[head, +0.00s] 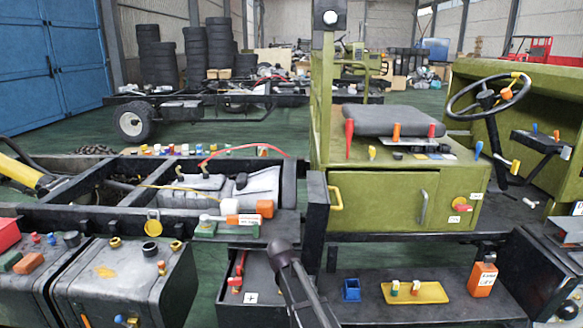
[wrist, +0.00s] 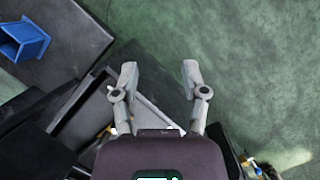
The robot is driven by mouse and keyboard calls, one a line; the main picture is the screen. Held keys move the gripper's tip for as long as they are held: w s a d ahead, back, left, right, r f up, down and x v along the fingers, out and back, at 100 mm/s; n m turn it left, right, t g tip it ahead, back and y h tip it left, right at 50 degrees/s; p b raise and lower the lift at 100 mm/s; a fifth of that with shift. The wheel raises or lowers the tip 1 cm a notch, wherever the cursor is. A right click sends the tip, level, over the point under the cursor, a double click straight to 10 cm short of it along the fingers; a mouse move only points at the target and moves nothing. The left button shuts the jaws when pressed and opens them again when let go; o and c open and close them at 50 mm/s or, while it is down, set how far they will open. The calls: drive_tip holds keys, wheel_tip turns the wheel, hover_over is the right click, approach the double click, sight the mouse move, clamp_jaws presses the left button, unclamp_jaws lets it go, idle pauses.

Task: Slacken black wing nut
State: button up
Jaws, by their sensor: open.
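I cannot pick out a black wing nut for certain in either view. Small dark caps or knobs, too small to identify, show in the head view: one black cap (head: 72,238) on the left black box. My gripper (wrist: 160,78) is open in the wrist view, with nothing between its two grey fingers. It is above the edge of an open black drawer or tray, with green floor beyond. The fingertips are not clearly visible in the head view, where a dark arm part of mine rises at the bottom centre.
A green cab with a yellow handle (head: 336,198) stands behind. Black chassis rails cross the left.

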drive_tip(key=s+d+f+m+t+y+b, duration=0.1)
drive_tip(key=s+d+f+m+y+b, duration=0.1)
drive_tip(key=s+d+f+m+b, duration=0.45)
drive_tip(key=s+d+f+m+t+y+b, duration=0.1)
drive_tip(key=s+d+f+m, duration=0.3)
drive_tip(key=d, duration=0.5)
wheel_tip(320, 180, up, 27)
drive_tip(key=n+p, duration=0.1)
drive_tip(key=p, duration=2.4)
drive_tip(key=shift+s+a+f, duration=0.15)
drive_tip(key=shift+s+f, duration=0.05)
drive_tip(key=shift+s, duration=0.15)
drive_tip(key=shift+a, duration=0.1)
